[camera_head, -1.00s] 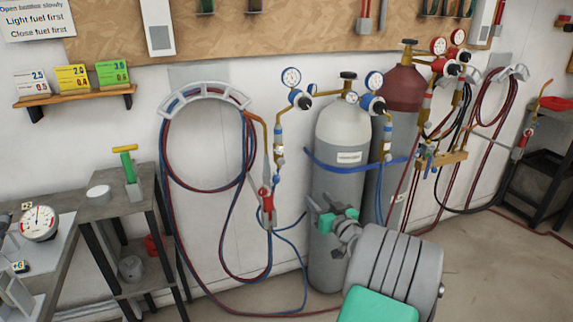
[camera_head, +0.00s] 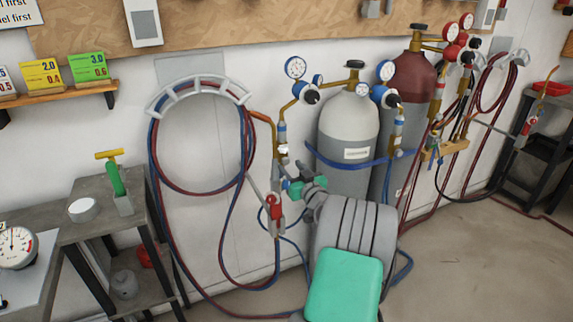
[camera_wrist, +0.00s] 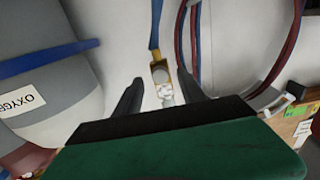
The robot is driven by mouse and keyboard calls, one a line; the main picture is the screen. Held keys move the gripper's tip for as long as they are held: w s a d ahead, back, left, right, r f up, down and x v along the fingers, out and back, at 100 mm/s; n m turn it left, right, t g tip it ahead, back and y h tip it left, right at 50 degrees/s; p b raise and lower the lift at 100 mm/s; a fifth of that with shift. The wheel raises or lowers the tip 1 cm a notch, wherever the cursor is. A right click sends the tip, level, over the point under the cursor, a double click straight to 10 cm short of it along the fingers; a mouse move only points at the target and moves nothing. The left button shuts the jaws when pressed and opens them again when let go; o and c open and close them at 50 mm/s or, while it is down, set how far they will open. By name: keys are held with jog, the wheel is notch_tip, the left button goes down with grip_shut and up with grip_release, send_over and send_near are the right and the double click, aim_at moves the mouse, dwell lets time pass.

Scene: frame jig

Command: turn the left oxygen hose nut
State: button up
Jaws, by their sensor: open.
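The left oxygen hose nut appears as a small brass fitting (camera_wrist: 160,72) in the wrist view, with the blue hose (camera_wrist: 155,25) running from it.
Coiled red and blue hoses hang on a wall hook (camera_head: 200,88) to the left. A torch with a red body (camera_head: 274,207) hangs near my gripper. The cylinder's blue strap (camera_head: 345,163) is close on the right. A grey shelf stand (camera_head: 92,205) is at left.

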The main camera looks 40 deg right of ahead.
jog(key=shift+x, duration=1.05)
grip_shut()
